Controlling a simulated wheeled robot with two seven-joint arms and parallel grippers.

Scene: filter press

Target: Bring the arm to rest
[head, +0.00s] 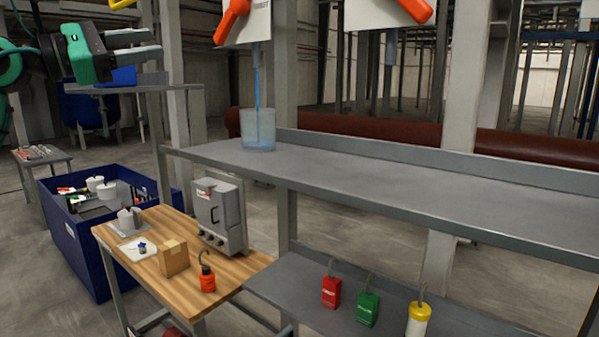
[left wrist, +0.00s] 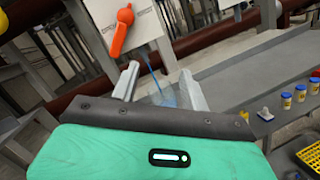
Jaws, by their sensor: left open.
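My left gripper (head: 150,44) is at the top left of the head view, raised and away from the shelf. Its fingers are apart with nothing between them. In the left wrist view the two pale fingers (left wrist: 160,80) stand apart, with the clear container (left wrist: 163,97) showing beyond them. In the head view this container (head: 259,138) stands upright at the left end of the grey shelf (head: 400,180). A thin blue stream (head: 257,90) runs down into it from the outlet above. My right gripper is not in view.
An orange lever (head: 232,20) is on the panel above the container. A wooden table (head: 240,270) holds a cardboard box (head: 173,257) and a grey device (head: 219,215). A blue bin (head: 85,250) stands left.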

